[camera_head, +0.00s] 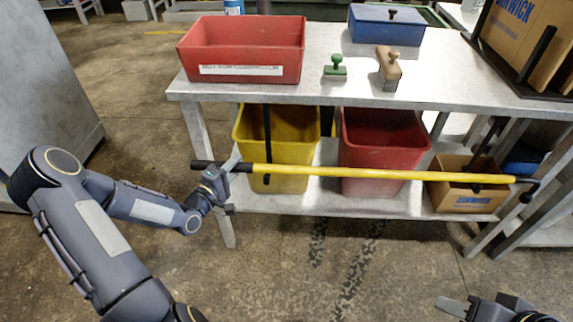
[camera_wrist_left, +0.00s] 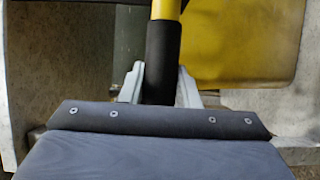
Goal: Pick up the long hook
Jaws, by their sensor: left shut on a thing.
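The long hook (camera_head: 380,173) has a yellow shaft, a black grip at its left end and a dark hook end at the right. It is held nearly level in front of the table's lower shelf. My left gripper (camera_head: 229,170) is shut on it near the black grip. In the left wrist view the black grip (camera_wrist_left: 162,60) lies between the two fingers of my left gripper (camera_wrist_left: 160,85), with the yellow shaft beyond. My right gripper (camera_head: 455,307) shows only in part at the bottom right, well apart from the hook; its jaw state is unclear.
The metal table (camera_head: 300,93) carries a red tray (camera_head: 240,75), a green stamp (camera_head: 335,68), a wooden stamp (camera_head: 388,68) and a blue box (camera_head: 386,28). Below stand a yellow bin (camera_head: 275,135), a red bin (camera_head: 385,140) and a cardboard box (camera_head: 462,200). The floor in front is clear.

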